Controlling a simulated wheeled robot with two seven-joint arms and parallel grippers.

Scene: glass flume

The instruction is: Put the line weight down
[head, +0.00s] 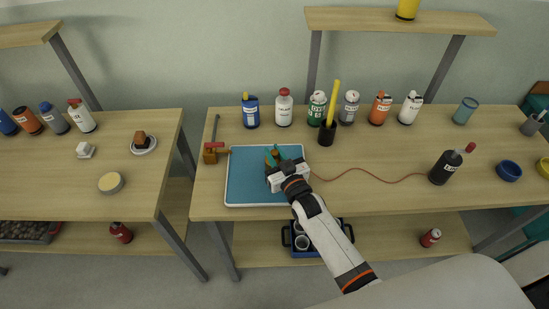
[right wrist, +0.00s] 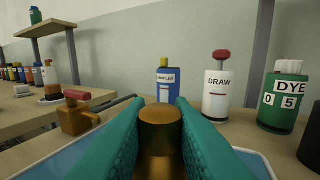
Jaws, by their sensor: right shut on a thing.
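My right gripper (head: 272,157) is over the upper right part of a white-rimmed tray with a blue bed (head: 245,177). In the right wrist view its teal fingers (right wrist: 160,130) are shut on a brass cylinder, the line weight (right wrist: 160,143), which stands upright between them. The weight's lower end runs out of the picture, so I cannot tell whether it touches the tray. In the head view the weight is mostly hidden by the gripper. My left gripper is not in view.
A brass fitting with a red handle (head: 212,152) stands at the tray's left edge. A red line (head: 365,170) runs from near my gripper to a dark bottle (head: 445,167). Several labelled bottles, including a white one (head: 284,108), stand behind. The bench right of the tray is mostly clear.

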